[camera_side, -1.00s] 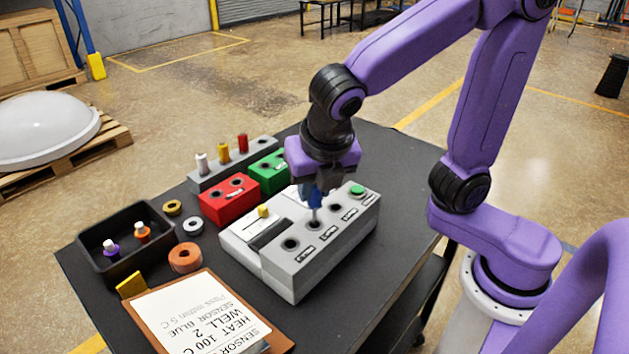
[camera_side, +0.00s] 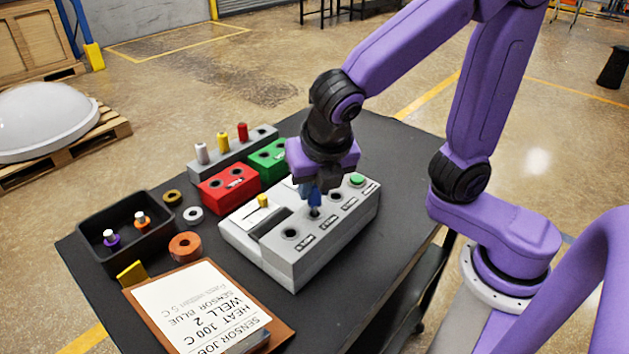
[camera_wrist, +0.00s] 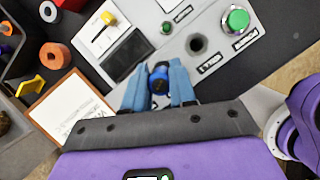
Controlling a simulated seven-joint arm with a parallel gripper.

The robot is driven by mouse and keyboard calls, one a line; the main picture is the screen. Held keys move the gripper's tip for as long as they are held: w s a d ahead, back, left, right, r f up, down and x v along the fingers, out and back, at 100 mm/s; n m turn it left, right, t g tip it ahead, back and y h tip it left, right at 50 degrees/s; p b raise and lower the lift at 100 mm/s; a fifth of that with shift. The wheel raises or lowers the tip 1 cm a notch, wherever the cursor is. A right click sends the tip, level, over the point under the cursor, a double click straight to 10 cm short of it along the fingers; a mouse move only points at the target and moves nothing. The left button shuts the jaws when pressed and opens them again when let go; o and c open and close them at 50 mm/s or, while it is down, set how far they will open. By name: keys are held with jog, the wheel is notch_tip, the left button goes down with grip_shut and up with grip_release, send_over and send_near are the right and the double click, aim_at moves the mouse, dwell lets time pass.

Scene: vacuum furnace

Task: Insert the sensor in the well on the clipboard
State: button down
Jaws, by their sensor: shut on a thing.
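The clipboard (camera_side: 143,303) lies at the table's front left. Its sheet reads heat 100 C, well 2, sensor blue. The grey block (camera_side: 283,262) has a row of labelled wells along its top. My gripper (camera_wrist: 158,88) is shut on the blue sensor (camera_wrist: 160,75), whose blue head shows between the two blue fingers. In the side view, my gripper (camera_side: 313,197) is low over the second well from the front, and the sensor's lower end meets that well's opening. How deep it sits is hidden by the fingers and the well.
A green button (camera_side: 357,180) is at the block's far end. A black tray (camera_side: 90,233) holds purple and orange sensors. Red (camera_side: 230,200) and green (camera_side: 268,165) blocks and a grey rack (camera_side: 208,175) stand behind. Loose rings (camera_side: 185,246) lie left of the block.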

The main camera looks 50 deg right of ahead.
jog(key=shift+f, duration=1.1)
dwell(0.8)
jog(key=shift+c, duration=2.2)
grip_release()
jog(key=shift+r, duration=3)
jog(key=s+d+f+m, duration=0.4)
jog(key=s+d+m, duration=0.1)
jog(key=d+m, duration=0.4)
jog(key=s+d+f+m+g+y, duration=0.1)
jog(key=s+f+m+g+y, duration=0.1)
jog(key=s+m, duration=0.6)
jog(key=shift+s+f+g+y, duration=0.3)
jog(key=shift+s+g, duration=0.5)
